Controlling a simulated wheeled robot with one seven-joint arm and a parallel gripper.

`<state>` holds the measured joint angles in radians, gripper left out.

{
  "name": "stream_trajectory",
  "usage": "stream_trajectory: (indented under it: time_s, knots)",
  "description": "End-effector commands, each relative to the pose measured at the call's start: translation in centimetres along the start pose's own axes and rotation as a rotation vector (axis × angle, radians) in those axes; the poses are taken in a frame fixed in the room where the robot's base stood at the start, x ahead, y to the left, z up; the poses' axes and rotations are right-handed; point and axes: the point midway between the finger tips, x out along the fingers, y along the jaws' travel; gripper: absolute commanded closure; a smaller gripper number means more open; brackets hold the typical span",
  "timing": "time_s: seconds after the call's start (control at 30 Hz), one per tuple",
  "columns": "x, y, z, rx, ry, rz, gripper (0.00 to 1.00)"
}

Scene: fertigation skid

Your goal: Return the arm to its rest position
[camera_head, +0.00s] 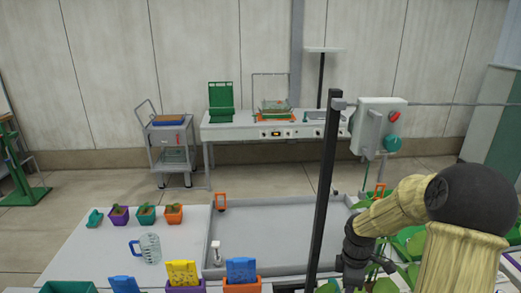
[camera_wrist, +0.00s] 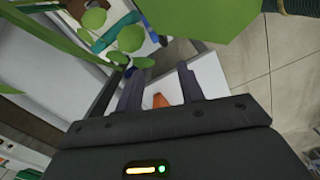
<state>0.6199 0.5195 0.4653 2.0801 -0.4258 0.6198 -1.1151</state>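My arm (camera_head: 395,208) is bent at the right of the head view, with yellowish covers and a dark round joint. It reaches left and then down beside the dark post, over the table's right part. My gripper shows in the wrist view (camera_wrist: 160,84) with its two dark fingers apart. Nothing is held between them; a small orange thing (camera_wrist: 161,101) shows beyond the gap. Green leaves (camera_wrist: 200,25) hang close in front of the fingers. In the head view the gripper's tips are hard to make out among the dark arm parts and leaves.
A dark post (camera_head: 325,185) stands close to the arm, with a grey control box (camera_head: 378,125) behind. Leafy plants (camera_head: 408,243) crowd the right. A shallow grey tray (camera_head: 265,240), a clear jug (camera_head: 149,248) and several small pots lie left. A bench (camera_head: 230,130) stands at the back.

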Motion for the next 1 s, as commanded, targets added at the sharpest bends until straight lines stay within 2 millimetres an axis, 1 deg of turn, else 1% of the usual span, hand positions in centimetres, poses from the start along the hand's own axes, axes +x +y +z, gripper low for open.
stream_trajectory:
  time_s: [0.03, 0.1, 0.3, 0.5, 0.6, 0.73, 1.0]
  knots:
    - [-0.8, -1.1, -1.0, 0.065, -0.009, 0.011, 0.62]
    - [-1.7, -2.7, -2.2, 0.196, -0.011, 0.028, 0.62]
    - [-4.2, -7.5, -4.7, 0.602, 0.026, 0.090, 0.62]
    - [-6.2, -12.1, -6.3, 1.014, 0.130, 0.129, 0.62]
    - [-6.7, -13.6, -6.7, 1.164, 0.179, 0.129, 0.62]
    - [-6.9, -14.4, -6.8, 1.252, 0.206, 0.123, 0.62]
    - [-6.9, -14.3, -6.8, 1.257, 0.206, 0.123, 0.62]
